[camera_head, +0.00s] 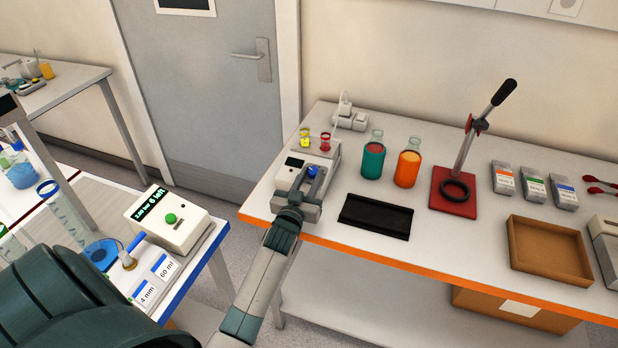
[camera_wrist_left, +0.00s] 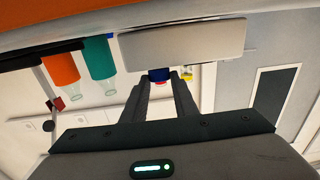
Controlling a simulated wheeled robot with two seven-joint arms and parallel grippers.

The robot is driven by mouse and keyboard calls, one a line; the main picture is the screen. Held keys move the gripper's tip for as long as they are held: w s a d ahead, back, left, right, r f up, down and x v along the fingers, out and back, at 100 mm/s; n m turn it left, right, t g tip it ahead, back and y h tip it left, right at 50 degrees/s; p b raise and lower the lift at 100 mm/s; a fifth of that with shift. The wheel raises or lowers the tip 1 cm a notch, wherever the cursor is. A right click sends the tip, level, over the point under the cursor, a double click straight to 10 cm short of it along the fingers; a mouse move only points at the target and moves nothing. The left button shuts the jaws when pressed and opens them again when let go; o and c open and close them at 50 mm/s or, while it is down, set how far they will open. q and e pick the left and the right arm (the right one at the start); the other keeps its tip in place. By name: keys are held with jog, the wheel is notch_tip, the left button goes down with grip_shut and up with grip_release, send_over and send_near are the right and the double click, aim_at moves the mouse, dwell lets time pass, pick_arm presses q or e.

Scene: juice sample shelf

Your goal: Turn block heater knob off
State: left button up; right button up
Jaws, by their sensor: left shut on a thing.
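The block heater (camera_head: 325,160) is a pale box near the left end of the orange-edged table, with a small dark display on its front and small tubes in its top. Its blue knob (camera_head: 313,171) is on the front face. My left gripper (camera_head: 307,180) reaches the heater's front and is shut on the knob. In the left wrist view, the two fingers of my left gripper (camera_wrist_left: 160,84) close around the blue knob (camera_wrist_left: 159,73), below the heater's pale body (camera_wrist_left: 185,40). The knob's pointer direction is hidden by the fingers. My right gripper is not in view.
Farther right are a red-based lever press (camera_head: 453,193) and a brown tray (camera_head: 549,250). A white device (camera_head: 172,218) stands on the left table.

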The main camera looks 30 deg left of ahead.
pick_arm(q)
jog(key=shift+d+n+g+y+b, duration=0.2)
jog(key=shift+n+g+y+b, duration=0.15)
jog(key=shift+n+y, duration=0.5)
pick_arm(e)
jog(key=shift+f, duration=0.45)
pick_arm(q)
jog(key=shift+n+y, duration=0.25)
jog(key=shift+y, duration=0.2)
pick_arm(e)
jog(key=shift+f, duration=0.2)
pick_arm(q)
jog(key=o, duration=1.1)
jog(key=shift+c, duration=0.2)
